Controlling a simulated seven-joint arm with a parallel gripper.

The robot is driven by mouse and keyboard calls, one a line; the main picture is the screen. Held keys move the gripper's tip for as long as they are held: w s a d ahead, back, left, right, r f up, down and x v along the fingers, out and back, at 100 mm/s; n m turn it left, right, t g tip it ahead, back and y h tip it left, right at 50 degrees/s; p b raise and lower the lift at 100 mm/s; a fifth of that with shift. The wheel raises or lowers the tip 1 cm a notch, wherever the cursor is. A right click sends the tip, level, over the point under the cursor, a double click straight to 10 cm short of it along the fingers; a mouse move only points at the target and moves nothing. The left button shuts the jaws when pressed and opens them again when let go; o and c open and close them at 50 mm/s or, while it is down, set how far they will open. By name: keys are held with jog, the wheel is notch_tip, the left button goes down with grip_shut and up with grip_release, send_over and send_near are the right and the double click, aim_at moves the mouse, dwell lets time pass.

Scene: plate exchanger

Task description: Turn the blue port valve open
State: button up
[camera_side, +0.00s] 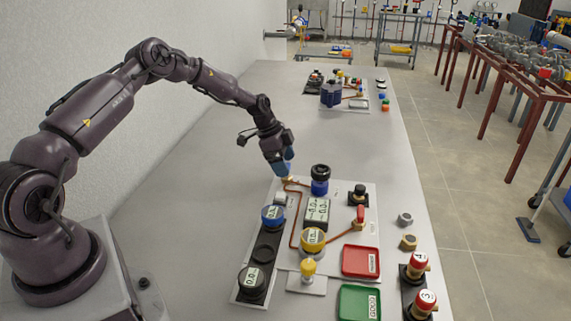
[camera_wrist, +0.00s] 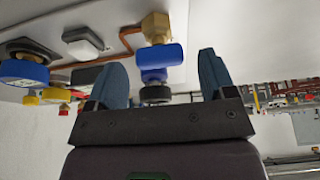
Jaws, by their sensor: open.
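The blue port valve shows in the wrist view as a blue handle (camera_wrist: 163,54) on a brass body (camera_wrist: 156,22) joined to a copper pipe. In the side view its brass body (camera_side: 290,181) stands at the back left of the white panel, and my fingers partly hide the handle.
A black-topped blue knob (camera_side: 320,180) stands just right of the valve. A blue gauge (camera_side: 273,216), a yellow gauge (camera_side: 312,240) and a red-handled valve (camera_side: 360,216) are nearer the front. Red (camera_side: 361,261) and green (camera_side: 360,303) trays lie at the front right. The table left of the panel is clear.

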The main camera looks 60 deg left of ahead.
jog(key=shift+w+d+f, duration=0.1)
jog(key=shift+f, duration=0.4)
jog(key=c, duration=0.9)
jog(key=shift+c, duration=0.2)
